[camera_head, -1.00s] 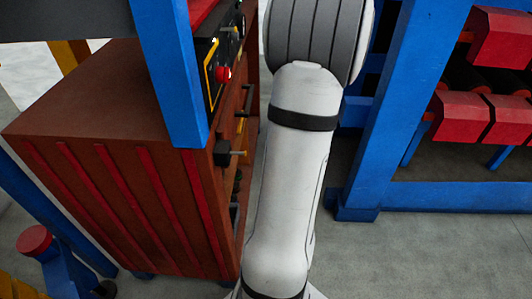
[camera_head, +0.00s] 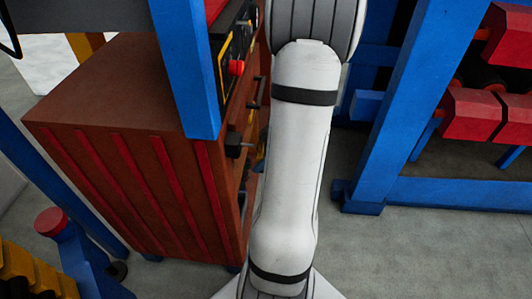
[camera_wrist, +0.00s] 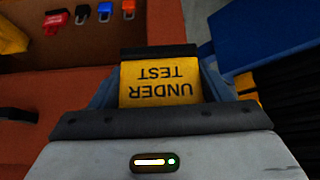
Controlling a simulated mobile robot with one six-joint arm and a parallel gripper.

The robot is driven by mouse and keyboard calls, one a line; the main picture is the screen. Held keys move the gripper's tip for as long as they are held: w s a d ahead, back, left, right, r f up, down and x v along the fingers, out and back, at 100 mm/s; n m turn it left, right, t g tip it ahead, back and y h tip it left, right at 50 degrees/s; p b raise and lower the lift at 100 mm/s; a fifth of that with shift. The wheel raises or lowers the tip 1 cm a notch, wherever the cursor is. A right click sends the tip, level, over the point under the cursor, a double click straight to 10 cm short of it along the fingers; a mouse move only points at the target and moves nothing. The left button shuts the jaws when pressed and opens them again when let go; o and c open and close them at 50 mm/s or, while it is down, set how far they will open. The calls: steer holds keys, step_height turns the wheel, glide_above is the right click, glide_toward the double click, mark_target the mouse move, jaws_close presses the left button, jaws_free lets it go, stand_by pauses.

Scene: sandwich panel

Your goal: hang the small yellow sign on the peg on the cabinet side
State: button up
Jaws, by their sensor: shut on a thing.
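The small yellow sign (camera_wrist: 160,85) reads "UNDER TEST", upside down in the wrist view, with a black strip along its far edge. My gripper (camera_wrist: 160,98) is shut on it, with fingers showing at both sides. The brown cabinet (camera_head: 110,100) with red strips stands left of my arm in the head view. A dark block with a short rod (camera_head: 236,145) sticks out of its side facing my arm; I cannot tell whether this is the peg. My gripper and the sign are hidden in the head view.
A blue post (camera_head: 185,70) stands before the cabinet, near a panel with a red button (camera_head: 236,67). A blue frame (camera_head: 400,110) with red blocks stands at right. Small coloured pieces (camera_wrist: 104,10) line the wrist view's top left. Grey floor shows at lower right.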

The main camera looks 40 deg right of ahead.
steer(key=w+a+b, duration=0.1)
steer(key=w+a+f, duration=0.1)
steer(key=shift+w+a+b, duration=0.1)
steer(key=shift+w+b, duration=0.2)
steer(key=shift+b, duration=0.1)
stand_by(0.5)
stand_by(0.6)
steer(key=o, duration=1.1)
steer(key=shift+c, duration=0.2)
steer(key=b+v, duration=0.1)
steer(key=v, duration=0.6)
steer(key=shift+s+r, duration=0.1)
steer(key=shift+r, duration=0.25)
